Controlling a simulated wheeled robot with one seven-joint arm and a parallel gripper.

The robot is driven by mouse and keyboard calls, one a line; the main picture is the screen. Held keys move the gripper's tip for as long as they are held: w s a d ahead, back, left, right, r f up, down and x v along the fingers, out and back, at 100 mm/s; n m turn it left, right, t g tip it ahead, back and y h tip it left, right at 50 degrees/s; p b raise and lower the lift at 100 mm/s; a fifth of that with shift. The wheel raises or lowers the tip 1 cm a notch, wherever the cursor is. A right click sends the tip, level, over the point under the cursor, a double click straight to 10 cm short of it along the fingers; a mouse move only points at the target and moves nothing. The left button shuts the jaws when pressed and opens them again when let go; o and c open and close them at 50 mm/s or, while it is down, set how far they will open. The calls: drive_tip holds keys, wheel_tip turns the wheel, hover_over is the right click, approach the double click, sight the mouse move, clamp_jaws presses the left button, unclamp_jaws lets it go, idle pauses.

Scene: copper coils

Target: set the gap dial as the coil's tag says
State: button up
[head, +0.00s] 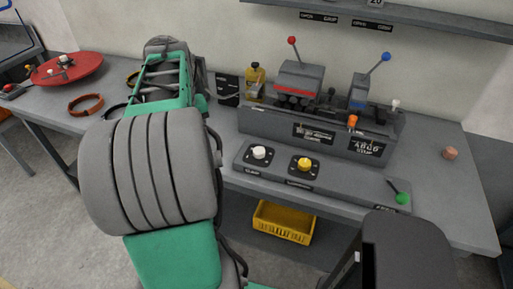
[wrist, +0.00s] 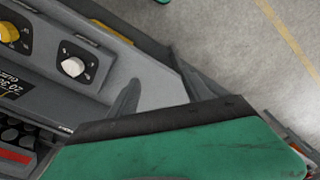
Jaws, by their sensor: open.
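In the head view, a white dial (head: 259,153) and a yellow dial (head: 304,165) sit on the low grey panel at the bench front. Their labels are too small to read, so I cannot tell which is the gap dial. The white dial (wrist: 74,67) and yellow dial (wrist: 9,32) also show in the wrist view, with marks around them. My gripper (wrist: 155,70) is open and empty, its fingers to the right of the white dial. My arm hides it in the head view. An orange-red ring (head: 86,105), perhaps a coil, lies on the bench; no tag is readable.
A grey machine block (head: 275,124) with red-tipped and blue-tipped levers stands behind the panel. A green-knobbed lever (head: 402,198) is at the panel's right end. A red disc (head: 68,68) is far left. A yellow crate (head: 283,222) sits below. The bench's right end is mostly clear.

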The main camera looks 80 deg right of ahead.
sight(259, 150)
drive_tip(key=s+d+m, duration=0.1)
drive_tip(key=s+d, duration=0.2)
drive_tip(key=s, duration=0.2)
drive_tip(key=s+d+f+m, duration=0.1)
drive_tip(key=s+d, duration=0.3)
drive_tip(key=s, duration=0.2)
drive_tip(key=s+d+m, duration=0.2)
drive_tip(key=s+d, duration=0.1)
drive_tip(key=s, duration=0.3)
drive_tip(key=shift+d+f+y, duration=0.15)
drive_tip(key=shift+f+y, duration=0.1)
drive_tip(key=shift+y, duration=0.15)
wheel_tip(259, 150, down, 7)
drive_tip(key=shift+r, duration=0.2)
drive_tip(key=shift+f, duration=0.35)
drive_tip(key=shift+w, duration=0.1)
clamp_jaws()
